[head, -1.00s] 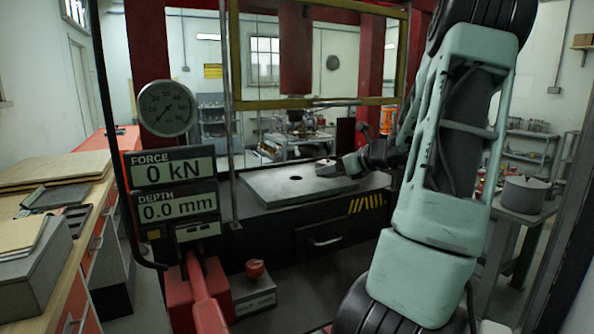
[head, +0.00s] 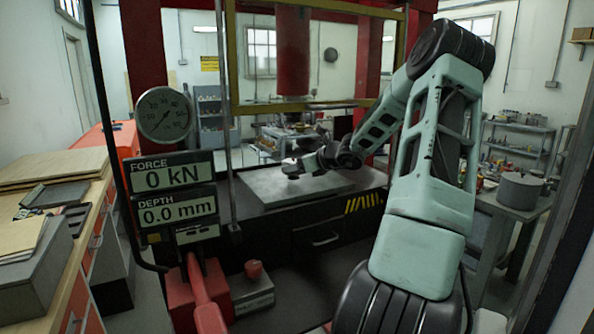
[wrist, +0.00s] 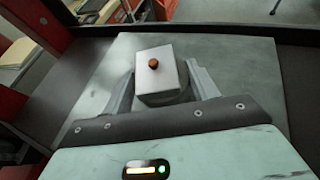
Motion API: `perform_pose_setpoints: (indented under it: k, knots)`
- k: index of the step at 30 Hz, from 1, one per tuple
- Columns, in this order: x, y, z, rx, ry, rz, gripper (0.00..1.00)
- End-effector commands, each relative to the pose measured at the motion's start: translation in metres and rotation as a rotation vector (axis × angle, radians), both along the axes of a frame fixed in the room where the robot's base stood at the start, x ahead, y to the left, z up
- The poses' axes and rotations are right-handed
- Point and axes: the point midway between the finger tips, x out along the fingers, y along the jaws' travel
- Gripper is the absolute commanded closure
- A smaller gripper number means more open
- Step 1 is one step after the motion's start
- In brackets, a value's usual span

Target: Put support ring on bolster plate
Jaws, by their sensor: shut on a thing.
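My gripper (head: 296,168) is over the bolster plate (head: 262,188), a flat grey plate on the press bed. It is shut on a grey, round-edged piece, the support ring (head: 292,172), which looks small and dark in the head view. In the wrist view, the fingers flank a pale grey block (wrist: 158,82) with a rusty round spot on top; a rounded grey edge shows below it. The bolster plate (wrist: 258,75) spreads around it. The ring seems slightly above the plate, but I cannot tell if they touch. The plate's centre hole is hidden.
A red press ram (head: 292,50) hangs above the plate, behind a yellow guard frame (head: 318,105). A gauge and displays (head: 172,175) stand at the left, reading 0 kN and 0.0 mm. The plate's front and right areas are clear.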

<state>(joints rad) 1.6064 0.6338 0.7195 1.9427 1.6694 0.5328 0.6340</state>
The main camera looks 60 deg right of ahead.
Motion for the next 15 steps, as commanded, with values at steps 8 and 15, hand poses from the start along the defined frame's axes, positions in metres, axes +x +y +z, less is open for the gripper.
perform_pose_setpoints:
  k: [8,15]
  knots:
    - [0.001,0.000,-0.015,-0.002,-0.004,0.002,1.00]
    - [0.001,0.000,-0.016,-0.002,-0.004,0.002,1.00]
